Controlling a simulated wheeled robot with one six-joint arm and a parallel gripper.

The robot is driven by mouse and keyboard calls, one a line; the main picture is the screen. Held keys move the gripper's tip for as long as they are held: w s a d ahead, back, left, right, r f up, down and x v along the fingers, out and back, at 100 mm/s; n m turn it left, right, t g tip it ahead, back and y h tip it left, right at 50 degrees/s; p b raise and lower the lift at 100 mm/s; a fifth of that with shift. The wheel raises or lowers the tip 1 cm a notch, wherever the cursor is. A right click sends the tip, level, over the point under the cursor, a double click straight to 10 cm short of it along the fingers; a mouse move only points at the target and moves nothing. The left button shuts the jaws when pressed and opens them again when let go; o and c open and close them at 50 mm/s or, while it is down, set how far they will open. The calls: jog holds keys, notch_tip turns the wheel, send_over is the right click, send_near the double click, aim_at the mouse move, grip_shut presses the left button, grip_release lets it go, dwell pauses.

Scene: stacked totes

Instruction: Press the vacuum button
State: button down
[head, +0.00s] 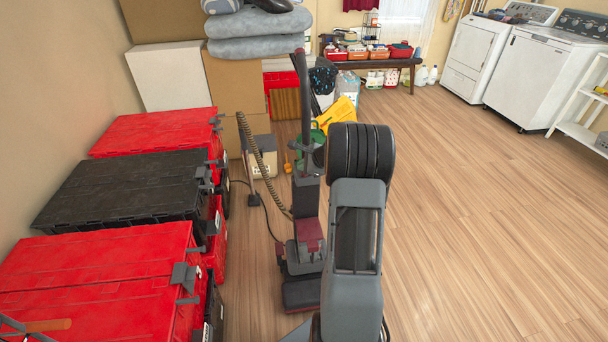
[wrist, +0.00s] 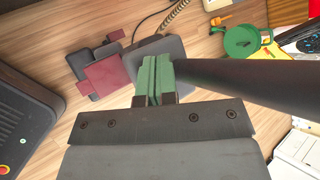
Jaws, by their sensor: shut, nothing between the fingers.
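The upright vacuum (head: 307,215) stands on the floor left of my arm, with a dark red and grey lower body and a tall dark handle. In the wrist view its dark red part (wrist: 105,75) lies to the left of my fingertips, and a dark tube, seemingly its handle, runs off to the right. My gripper (wrist: 153,78) has green fingers, pressed together and empty. They appear over a grey part of the vacuum; I cannot tell whether they touch it. I cannot make out the button. My gripper is hidden behind my arm in the head view.
Red and black totes (head: 120,190) are stacked along the left wall. Cardboard boxes (head: 235,85) stand behind the vacuum. A green watering can (wrist: 242,40) and yellow item (head: 338,115) are beyond it. A cord lies on the floor. Open wood floor (head: 480,220) spreads right.

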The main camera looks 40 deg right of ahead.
jog(key=shift+f, duration=0.1)
dwell(0.3)
jog(key=shift+f+b, duration=0.4)
jog(key=shift+b, duration=0.1)
jog(key=shift+r, duration=0.2)
jog(key=shift+r+p, duration=0.3)
jog(key=shift+p, duration=0.05)
notch_tip(320, 180, up, 6)
jog(key=p, duration=0.4)
jog(key=shift+p, duration=0.4)
dwell(0.5)
